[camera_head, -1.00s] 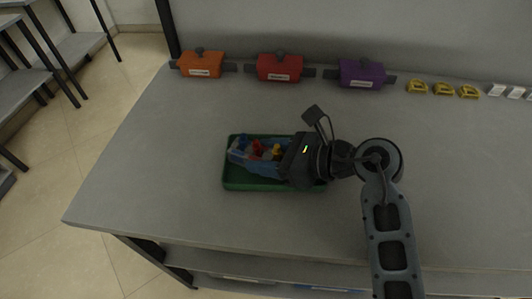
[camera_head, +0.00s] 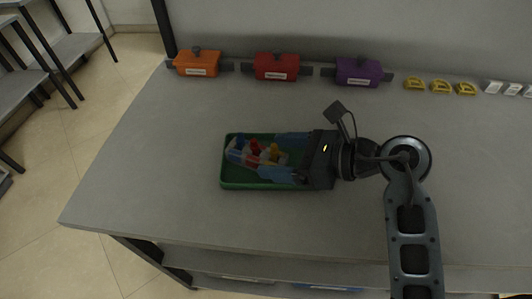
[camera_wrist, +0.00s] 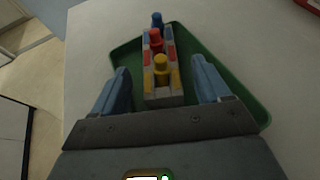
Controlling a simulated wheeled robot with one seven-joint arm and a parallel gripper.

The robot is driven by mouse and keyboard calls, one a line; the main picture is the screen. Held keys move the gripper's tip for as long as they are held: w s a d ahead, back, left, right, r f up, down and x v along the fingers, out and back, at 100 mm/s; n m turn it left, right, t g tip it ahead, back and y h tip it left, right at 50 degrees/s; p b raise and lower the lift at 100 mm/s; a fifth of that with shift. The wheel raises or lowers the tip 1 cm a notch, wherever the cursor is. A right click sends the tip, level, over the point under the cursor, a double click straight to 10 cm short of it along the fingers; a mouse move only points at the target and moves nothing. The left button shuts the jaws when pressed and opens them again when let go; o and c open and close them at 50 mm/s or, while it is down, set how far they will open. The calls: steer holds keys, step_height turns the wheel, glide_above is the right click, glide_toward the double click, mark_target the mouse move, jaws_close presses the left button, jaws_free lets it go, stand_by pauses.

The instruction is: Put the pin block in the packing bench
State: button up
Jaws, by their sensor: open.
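The pin block (camera_wrist: 163,97) is a grey block with blue, red and yellow pins standing in a row. It lies in a green tray (camera_wrist: 215,62) on the bench top (camera_head: 150,165). In the head view the pin block (camera_head: 262,158) shows partly behind my blue fingers, inside the tray's rim (camera_head: 262,186). My gripper (camera_wrist: 160,85) is open, with one blue finger on each side of the block and a gap between each finger and the block in the wrist view. It also shows in the head view (camera_head: 262,155).
Orange (camera_head: 197,64), red (camera_head: 277,67) and purple (camera_head: 358,72) boxes with side tabs stand along the back of the bench. Small yellow parts (camera_head: 440,87) and white parts (camera_head: 511,89) lie at the back right. The bench top left of the tray is clear.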

steer(key=v, duration=0.8)
steer(key=shift+d+b, duration=0.1)
steer(key=shift+b, duration=0.2)
steer(key=shift+s, duration=0.15)
steer(key=s+m+y, duration=0.1)
steer(key=s, duration=0.1)
steer(key=s+a+m+t+y, duration=0.1)
steer(key=s+m, duration=0.1)
steer(key=s, duration=0.1)
steer(key=s+m+y, duration=0.1)
steer(key=s, duration=0.2)
steer(key=shift+s+a+r+y, duration=0.1)
steer(key=shift+a+r+y, duration=0.2)
steer(key=shift+r+y, duration=0.1)
steer(key=s+d+r+m+t+h, duration=0.2)
steer(key=s+d+m+t, duration=0.35)
steer(key=m, duration=0.65)
steer(key=s+d+r+m+t+h, duration=0.2)
steer(key=s+m+t, duration=0.5)
steer(key=m, duration=0.4)
steer(key=s+d+f+m+g+h, duration=0.1)
steer(key=s+d+f+m+h, duration=0.2)
steer(key=s+m+h, duration=0.3)
steer(key=s+d+f+m+g+h, duration=0.2)
steer(key=s+d+m+h, duration=0.3)
steer(key=m, duration=1.2)
steer(key=shift+s+f+h, duration=0.55)
steer(key=shift+f+h, duration=0.25)
steer(key=shift+f, duration=0.05)
